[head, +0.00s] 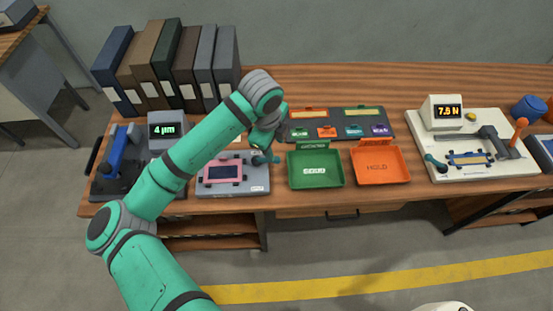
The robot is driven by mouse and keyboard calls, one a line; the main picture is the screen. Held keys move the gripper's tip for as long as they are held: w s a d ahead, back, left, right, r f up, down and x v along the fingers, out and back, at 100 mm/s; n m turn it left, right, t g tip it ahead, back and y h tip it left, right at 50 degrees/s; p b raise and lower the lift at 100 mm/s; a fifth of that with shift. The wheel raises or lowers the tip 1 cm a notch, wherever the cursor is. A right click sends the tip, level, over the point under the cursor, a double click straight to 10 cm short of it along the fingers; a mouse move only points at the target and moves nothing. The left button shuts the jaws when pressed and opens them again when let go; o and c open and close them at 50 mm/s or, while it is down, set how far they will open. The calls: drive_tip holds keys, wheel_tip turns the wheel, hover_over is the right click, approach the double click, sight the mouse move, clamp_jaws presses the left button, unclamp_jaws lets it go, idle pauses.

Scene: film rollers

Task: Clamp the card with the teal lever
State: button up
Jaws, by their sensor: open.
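A pink-framed card (221,173) with a dark window lies on a light grey fixture (232,190) left of the green tray. A dark teal piece (259,160) shows at the fixture's back right; it looks like a lever knob, but I cannot tell it surely from my fingers. My gripper (265,150) is over that corner, pointing down and open. Its fingertips are small, and contact cannot be told. Another teal-knobbed lever (433,160) stands on the cream tester (455,176) at the right, beside a tan and blue strip (470,158).
A green tray (315,183) and an orange HOLD tray (380,178) sit right of my gripper. Behind them is a dark board (338,120) with coloured tags. A gauge (167,131) stands left, binders (165,65) behind. The tester has an orange lever (520,127) and a 7.5 N display.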

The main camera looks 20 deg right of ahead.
sight(276, 158)
drive_tip(key=x, duration=1)
drive_tip(key=shift+a+f, duration=0.2)
drive_tip(key=shift+f, duration=0.2)
clamp_jaws()
